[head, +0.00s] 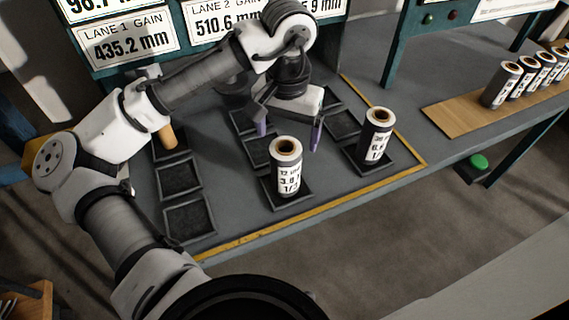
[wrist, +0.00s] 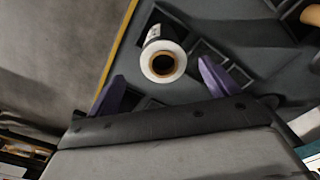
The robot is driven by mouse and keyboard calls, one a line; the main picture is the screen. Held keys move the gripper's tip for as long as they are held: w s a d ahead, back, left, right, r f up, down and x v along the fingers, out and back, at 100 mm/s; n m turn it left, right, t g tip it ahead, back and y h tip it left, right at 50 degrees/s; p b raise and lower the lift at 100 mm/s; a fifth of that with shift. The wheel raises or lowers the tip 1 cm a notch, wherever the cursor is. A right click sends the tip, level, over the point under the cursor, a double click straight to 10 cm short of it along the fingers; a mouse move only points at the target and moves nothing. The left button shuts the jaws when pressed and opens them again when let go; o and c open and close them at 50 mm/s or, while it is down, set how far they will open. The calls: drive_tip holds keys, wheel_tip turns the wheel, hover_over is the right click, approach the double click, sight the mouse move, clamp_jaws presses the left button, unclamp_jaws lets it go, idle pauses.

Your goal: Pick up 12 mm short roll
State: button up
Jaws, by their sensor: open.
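The 12 mm roll (head: 288,170) stands upright in a black square tray near the front of the grey bench. It has a white label reading "12" and a brown core. My gripper (head: 289,133) is open just behind and above it, with its purple fingers apart and pointing down. In the wrist view, a white roll with a dark core, apparently the same one (wrist: 164,61), lies between and beyond the open purple fingers (wrist: 162,84). Nothing is held. Whether a finger touches the roll cannot be told.
Another upright labelled roll (head: 376,136) stands in a tray to the right. A tan cylinder (head: 167,137) stands at the left. Several black trays, including an empty one (head: 189,218), sit on the bench. Several rolls stand on a wooden board (head: 465,117) at the far right.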

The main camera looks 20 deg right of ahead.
sight(286, 157)
drive_tip(key=f, duration=0.2)
drive_tip(key=f+p, duration=0.1)
drive_tip(key=f, duration=0.5)
drive_tip(key=shift+w+f, duration=0.25)
drive_tip(key=shift+w, duration=0.05)
drive_tip(key=c, duration=1.1)
drive_tip(key=shift+c, duration=0.4)
drive_tip(key=shift+r, duration=0.15)
